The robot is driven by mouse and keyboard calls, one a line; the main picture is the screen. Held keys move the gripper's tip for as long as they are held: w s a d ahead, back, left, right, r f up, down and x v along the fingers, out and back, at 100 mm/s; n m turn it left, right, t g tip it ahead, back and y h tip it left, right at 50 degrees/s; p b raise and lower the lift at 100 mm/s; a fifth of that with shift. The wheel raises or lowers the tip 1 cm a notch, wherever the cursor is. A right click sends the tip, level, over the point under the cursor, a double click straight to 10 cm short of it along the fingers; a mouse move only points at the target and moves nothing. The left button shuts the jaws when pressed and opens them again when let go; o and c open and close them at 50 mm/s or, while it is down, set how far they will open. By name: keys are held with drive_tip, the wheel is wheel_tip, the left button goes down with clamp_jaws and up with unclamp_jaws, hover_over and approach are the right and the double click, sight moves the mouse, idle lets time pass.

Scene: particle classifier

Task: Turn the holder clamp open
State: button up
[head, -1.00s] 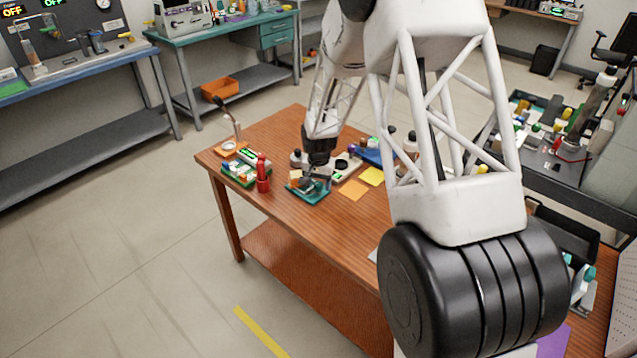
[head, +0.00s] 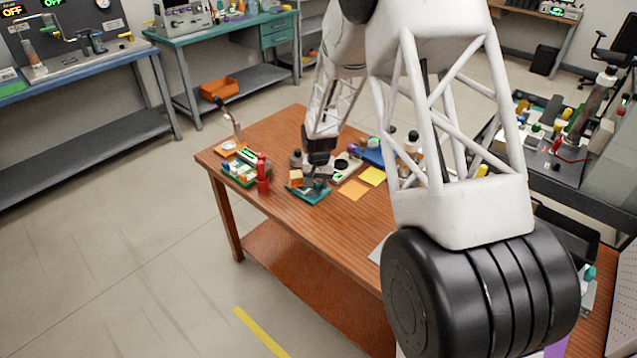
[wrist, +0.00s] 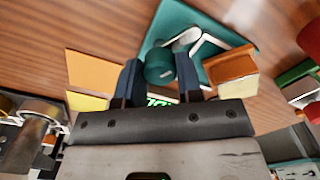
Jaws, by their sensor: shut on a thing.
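The holder has a flat teal base (head: 311,197) on the wooden table, near its front edge in the head view. In the wrist view its base (wrist: 215,22) lies at the top middle, with a teal round clamp knob (wrist: 159,65) and pale metal clamp arms (wrist: 186,38) above it. My gripper (wrist: 160,72) has its two dark fingers on either side of the knob and is shut on it. In the head view my gripper (head: 319,168) is small and points down at the holder, and its fingertips are hard to make out.
An orange-brown block (wrist: 231,68) sits close beside the right finger. A red bottle (head: 262,178) and a green rack (head: 240,172) stand left of the holder. Sticky notes (head: 354,190) lie to its right. The table's front left is bare.

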sight(319, 183)
drive_tip(key=n, duration=0.5)
drive_tip(key=shift+n, duration=0.3)
idle(0.4)
drive_tip(key=o, duration=0.9)
drive_tip(key=shift+r, duration=0.15)
drive_tip(key=shift+r, duration=3.8)
